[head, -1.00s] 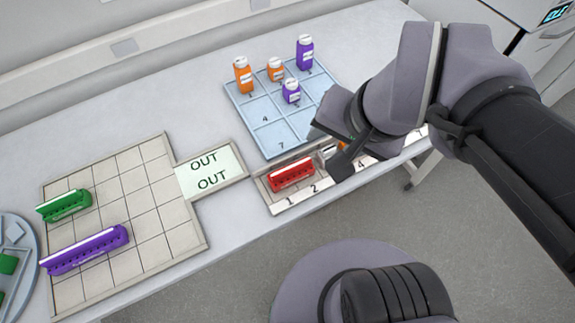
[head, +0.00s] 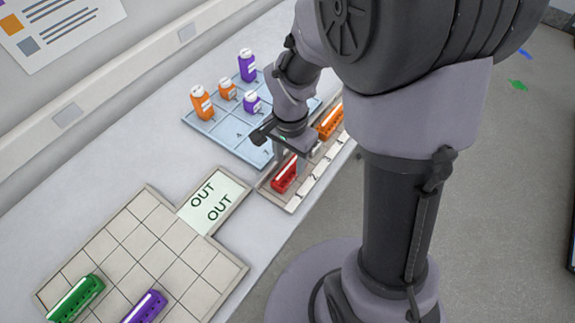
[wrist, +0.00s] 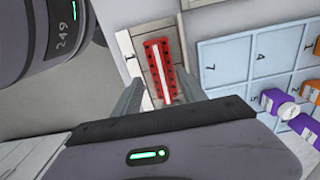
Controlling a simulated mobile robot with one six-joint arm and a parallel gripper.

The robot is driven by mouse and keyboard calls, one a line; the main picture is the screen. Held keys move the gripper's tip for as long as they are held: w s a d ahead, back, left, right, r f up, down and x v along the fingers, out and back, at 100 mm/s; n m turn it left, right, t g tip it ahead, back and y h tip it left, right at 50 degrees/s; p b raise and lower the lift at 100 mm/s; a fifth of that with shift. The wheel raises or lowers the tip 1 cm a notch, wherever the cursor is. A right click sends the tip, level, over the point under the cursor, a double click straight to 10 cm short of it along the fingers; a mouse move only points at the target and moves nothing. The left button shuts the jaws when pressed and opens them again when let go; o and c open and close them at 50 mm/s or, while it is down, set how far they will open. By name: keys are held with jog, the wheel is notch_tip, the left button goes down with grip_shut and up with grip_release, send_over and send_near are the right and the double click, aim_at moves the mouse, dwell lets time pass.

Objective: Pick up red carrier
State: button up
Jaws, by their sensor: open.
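The red carrier (head: 285,174) sits in the first slot of the numbered rack (head: 296,203) at the bench's front edge. In the wrist view the red carrier (wrist: 160,70), with a white stripe along its top, lies ahead of my open fingers, roughly between their lines. My gripper (wrist: 157,92) is open and empty; in the head view my gripper (head: 291,154) is just above and behind the red carrier. Whether a finger touches it I cannot tell.
An orange carrier (head: 330,121) stands further along the same rack. Behind is a blue numbered tray (head: 228,140) with orange and purple bottles. A tiled grid board (head: 200,270) with an OUT plate (head: 212,197) holds a green carrier (head: 75,299) and a purple carrier (head: 145,308).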

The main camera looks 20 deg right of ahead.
aim_at(289, 165)
jog(key=f, duration=0.1)
jog(key=f+b, duration=0.1)
jog(key=f, duration=0.1)
jog(key=f+b, duration=0.1)
jog(key=f, duration=0.1)
jog(key=shift+w+d+f, duration=0.1)
jog(key=shift+w+f, duration=0.05)
jog(key=shift+w, duration=0.15)
jog(key=shift+s+r, duration=0.1)
jog(key=shift+r, duration=0.1)
jog(key=shift+c, duration=0.7)
grip_shut()
